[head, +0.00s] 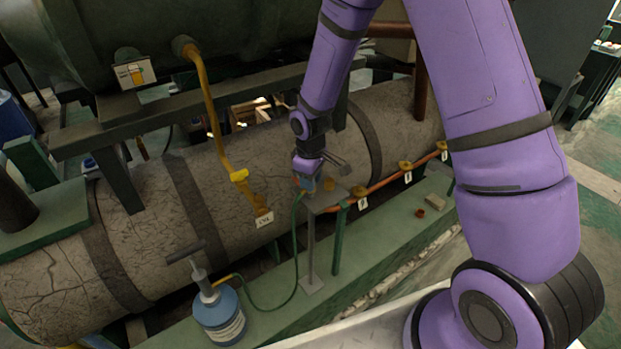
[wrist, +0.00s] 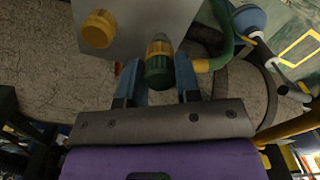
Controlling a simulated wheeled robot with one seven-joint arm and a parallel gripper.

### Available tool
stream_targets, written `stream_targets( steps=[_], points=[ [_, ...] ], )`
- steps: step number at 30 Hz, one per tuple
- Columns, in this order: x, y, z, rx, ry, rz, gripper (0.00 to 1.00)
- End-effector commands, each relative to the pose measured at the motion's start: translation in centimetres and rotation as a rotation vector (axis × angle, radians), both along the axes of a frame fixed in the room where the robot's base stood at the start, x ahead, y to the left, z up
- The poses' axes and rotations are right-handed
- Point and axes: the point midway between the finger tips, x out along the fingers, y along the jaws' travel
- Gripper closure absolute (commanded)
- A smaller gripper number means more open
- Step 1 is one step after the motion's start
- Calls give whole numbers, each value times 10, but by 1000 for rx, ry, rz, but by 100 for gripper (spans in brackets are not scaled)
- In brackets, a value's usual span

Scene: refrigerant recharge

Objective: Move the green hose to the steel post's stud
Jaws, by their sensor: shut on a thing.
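My gripper (head: 307,184) is beside the top of the steel post (head: 310,245). In the wrist view its blue fingers (wrist: 158,84) are shut on the green hose's end fitting (wrist: 158,62), which is green with a yellow band. The green hose (wrist: 226,32) leaves the fitting to the right; in the head view it (head: 297,237) hangs down to the blue pump bottle (head: 219,316). The post's grey top plate (wrist: 130,40) lies just past the fitting and bears a yellow round cap (wrist: 97,29). The stud is not clearly seen, and I cannot tell whether the fitting touches the plate.
An orange pipe (head: 385,183) with several yellow fittings and number tags runs to the right of the post. A big cracked grey tank (head: 145,220) lies behind it. A yellow hose (head: 208,95) hangs to a tag at left. The green ledge (head: 400,235) is mostly clear.

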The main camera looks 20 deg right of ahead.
Motion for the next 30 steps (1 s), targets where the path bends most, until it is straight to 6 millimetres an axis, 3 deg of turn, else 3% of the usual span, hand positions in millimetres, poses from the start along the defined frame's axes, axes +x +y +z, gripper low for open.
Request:
stream_targets(
  steps=[9,10,13,23,30],
  points=[
    [0,0,-4,0,0,0,92],
    [0,0,-4,1,-1,0,62],
    [0,0,-4,1,-1,0,39],
    [0,0,-1,1,-1,0,39],
    [1,0,28,1,-4,-1,39]
  ],
)
